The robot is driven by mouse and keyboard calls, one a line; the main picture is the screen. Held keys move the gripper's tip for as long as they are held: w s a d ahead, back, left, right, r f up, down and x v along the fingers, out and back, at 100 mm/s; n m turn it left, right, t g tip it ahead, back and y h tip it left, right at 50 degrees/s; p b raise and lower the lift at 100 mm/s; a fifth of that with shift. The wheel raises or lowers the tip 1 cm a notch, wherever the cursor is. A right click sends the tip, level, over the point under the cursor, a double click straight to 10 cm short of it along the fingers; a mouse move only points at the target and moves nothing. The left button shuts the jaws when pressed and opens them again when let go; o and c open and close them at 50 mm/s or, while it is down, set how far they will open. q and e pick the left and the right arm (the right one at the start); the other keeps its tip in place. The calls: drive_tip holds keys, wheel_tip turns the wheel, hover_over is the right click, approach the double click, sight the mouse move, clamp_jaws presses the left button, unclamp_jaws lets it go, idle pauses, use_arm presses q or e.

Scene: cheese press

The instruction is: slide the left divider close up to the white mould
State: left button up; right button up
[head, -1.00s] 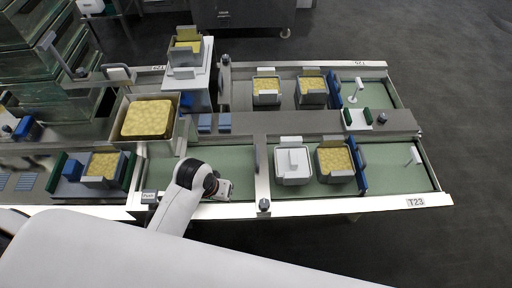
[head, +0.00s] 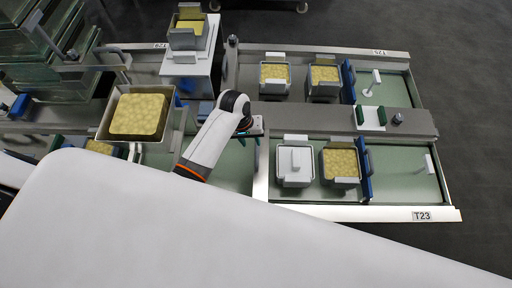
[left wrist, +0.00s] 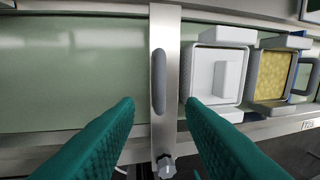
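The left divider is a metal crossbar (head: 261,182) on the front green bed, just left of the white mould (head: 294,168). In the left wrist view the bar (left wrist: 165,25) has a long grey grip (left wrist: 158,80) and runs up the picture. The white mould (left wrist: 215,78) stands right of it with a narrow gap at most. My left gripper (head: 254,133) is above the divider; its two green fingers (left wrist: 160,108) are apart, one on each side of the bar, with nothing between them that they touch. My right gripper is not in view.
A yellow-filled mould (head: 340,163) stands right of the white one, then a blue divider (head: 366,175). The green bed (head: 232,168) left of the bar is clear. A knob (left wrist: 165,165) sits at the bar's near end. A large yellow-filled box (head: 138,114) stands further left.

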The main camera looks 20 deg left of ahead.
sight(257, 153)
use_arm(q)
drive_tip(key=f, duration=0.2)
drive_tip(key=d+f, duration=0.1)
drive_tip(key=f, duration=0.5)
drive_tip(key=shift+w+d+b, duration=0.25)
drive_tip(key=shift+w+b, duration=0.05)
drive_tip(key=shift+w, duration=0.1)
drive_tip(key=shift+f, duration=0.15)
clamp_jaws()
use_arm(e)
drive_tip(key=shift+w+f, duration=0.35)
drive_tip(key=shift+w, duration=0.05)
